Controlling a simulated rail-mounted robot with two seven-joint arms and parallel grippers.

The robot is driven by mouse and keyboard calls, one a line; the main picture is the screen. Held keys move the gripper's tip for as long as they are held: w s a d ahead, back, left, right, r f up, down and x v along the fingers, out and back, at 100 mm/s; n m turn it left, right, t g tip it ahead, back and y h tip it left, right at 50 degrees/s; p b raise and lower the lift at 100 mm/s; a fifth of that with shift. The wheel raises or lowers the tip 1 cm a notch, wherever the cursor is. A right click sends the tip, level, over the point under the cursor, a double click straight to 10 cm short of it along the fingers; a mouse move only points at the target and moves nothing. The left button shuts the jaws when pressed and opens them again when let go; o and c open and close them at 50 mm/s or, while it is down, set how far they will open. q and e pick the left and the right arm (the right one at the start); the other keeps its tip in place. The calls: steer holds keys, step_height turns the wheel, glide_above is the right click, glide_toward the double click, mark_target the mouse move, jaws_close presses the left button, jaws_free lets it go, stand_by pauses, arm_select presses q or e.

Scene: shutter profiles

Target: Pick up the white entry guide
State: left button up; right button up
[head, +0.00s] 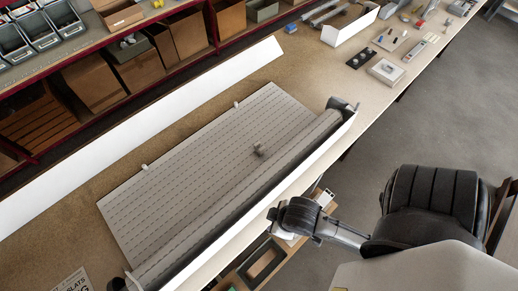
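I cannot pick out the white entry guide for certain. Two small whitish pieces sit at the far edge of the grey slatted curtain (200,165), an upper one (236,104) and a lower one (144,167). A small grey-brown piece (258,150) lies on the slats. A dark jointed part with a metal rod, seemingly my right arm, reaches in from the lower right; its dark end (298,215) is beside the front edge of the bench. Its fingers cannot be made out. My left gripper is not in view.
A long white profile (150,125) lies behind the curtain. A roller tube (240,205) in a white housing (275,205) runs along the bench front. Shelves with cardboard boxes (95,82) stand behind. A pale square plate (386,71) and small parts lie at the bench's far right.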

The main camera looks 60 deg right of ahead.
stand_by(0.4)
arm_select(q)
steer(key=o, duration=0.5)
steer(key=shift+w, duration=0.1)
